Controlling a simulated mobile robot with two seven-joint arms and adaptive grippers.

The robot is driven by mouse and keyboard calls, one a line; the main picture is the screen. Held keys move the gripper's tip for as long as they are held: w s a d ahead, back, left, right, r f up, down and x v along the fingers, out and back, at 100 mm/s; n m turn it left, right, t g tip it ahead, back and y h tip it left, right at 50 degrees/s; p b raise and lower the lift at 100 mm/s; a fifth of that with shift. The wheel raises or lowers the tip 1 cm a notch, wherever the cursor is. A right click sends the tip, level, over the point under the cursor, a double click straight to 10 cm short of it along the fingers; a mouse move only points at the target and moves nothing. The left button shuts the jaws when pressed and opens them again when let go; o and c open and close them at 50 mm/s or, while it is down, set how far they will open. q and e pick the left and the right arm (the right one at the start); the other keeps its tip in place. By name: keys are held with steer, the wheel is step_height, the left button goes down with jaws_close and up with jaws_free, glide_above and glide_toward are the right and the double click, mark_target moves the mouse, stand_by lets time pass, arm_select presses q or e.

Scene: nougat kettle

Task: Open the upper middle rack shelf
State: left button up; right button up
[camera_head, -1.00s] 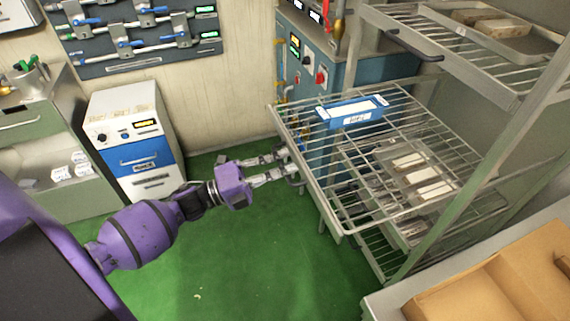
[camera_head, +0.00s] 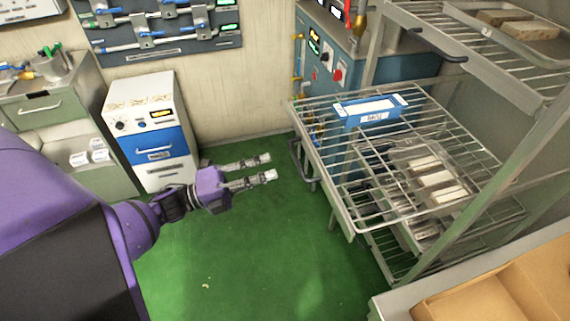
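The rack (camera_head: 520,160) stands at the right. Its middle wire shelf (camera_head: 352,212) is pulled out toward the left and bears a blue labelled holder (camera_head: 370,109). The shelf's dark handle (camera_head: 299,162) shows on its left front edge. My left gripper (camera_head: 268,167) is open and empty, pointing right, a short way left of the handle and apart from it. The upper shelf (camera_head: 490,62) has its own dark handle (camera_head: 437,47) and holds a tray with pale bars. My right gripper is not in view.
Below the pulled-out shelf, a tray with wrapped bars (camera_head: 437,180) sits on a lower level. A blue machine (camera_head: 345,60) stands behind the rack. A white and blue cabinet (camera_head: 150,130) stands at the left back. A cardboard box (camera_head: 490,290) is at the lower right. Green floor is clear in the middle.

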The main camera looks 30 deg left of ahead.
arm_select(q)
steer(key=v, duration=0.3)
steer(key=shift+s+a, duration=0.2)
steer(key=shift+f, duration=0.1)
stand_by(0.4)
